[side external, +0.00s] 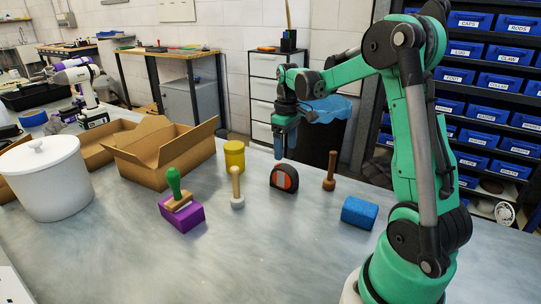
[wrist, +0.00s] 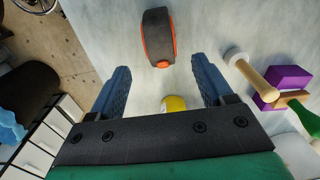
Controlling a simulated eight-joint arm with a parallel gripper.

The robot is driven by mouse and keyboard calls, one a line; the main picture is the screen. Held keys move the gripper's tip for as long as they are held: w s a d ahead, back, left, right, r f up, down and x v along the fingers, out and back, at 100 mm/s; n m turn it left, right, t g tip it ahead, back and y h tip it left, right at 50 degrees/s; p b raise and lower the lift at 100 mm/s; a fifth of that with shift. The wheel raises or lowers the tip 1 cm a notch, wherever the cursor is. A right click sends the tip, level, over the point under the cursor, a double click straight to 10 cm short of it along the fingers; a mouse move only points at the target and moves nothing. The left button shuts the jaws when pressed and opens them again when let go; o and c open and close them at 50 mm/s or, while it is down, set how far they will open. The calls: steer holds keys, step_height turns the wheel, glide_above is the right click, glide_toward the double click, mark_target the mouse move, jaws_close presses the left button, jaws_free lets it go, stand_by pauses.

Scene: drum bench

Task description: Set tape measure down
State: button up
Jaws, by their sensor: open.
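The tape measure (side external: 284,178), dark with an orange edge, stands on the grey bench in the middle of the side view. In the wrist view the tape measure (wrist: 158,38) lies beyond the fingertips, near the top of the picture. My gripper (side external: 280,150) is above the bench, just above and behind the tape measure in the side view, and apart from it. In the wrist view my gripper (wrist: 162,75) shows two blue fingers spread wide, with nothing held between them.
A yellow cylinder (side external: 234,156), a pale wooden-handled tool (side external: 237,188), a purple block (side external: 182,216) under a green-handled stamp (side external: 175,190), a brown-handled tool (side external: 329,172) and a blue block (side external: 359,212) stand around. An open carton (side external: 160,165) and white drum (side external: 48,185) are left. The front bench is clear.

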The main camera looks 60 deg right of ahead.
mark_target(285, 167)
steer(key=a+r+t+h, duration=0.1)
steer(key=a+r+t, duration=0.2)
steer(key=a+r, duration=0.5)
steer(key=s+a+f+t, duration=0.2)
steer(key=a, duration=0.4)
steer(key=s+a+f+t+y, duration=0.1)
steer(key=s+a+f+t, duration=0.1)
steer(key=a, duration=0.5)
steer(key=shift+s+a+f, duration=0.15)
steer(key=shift+a+f, duration=0.05)
steer(key=shift+a, duration=0.1)
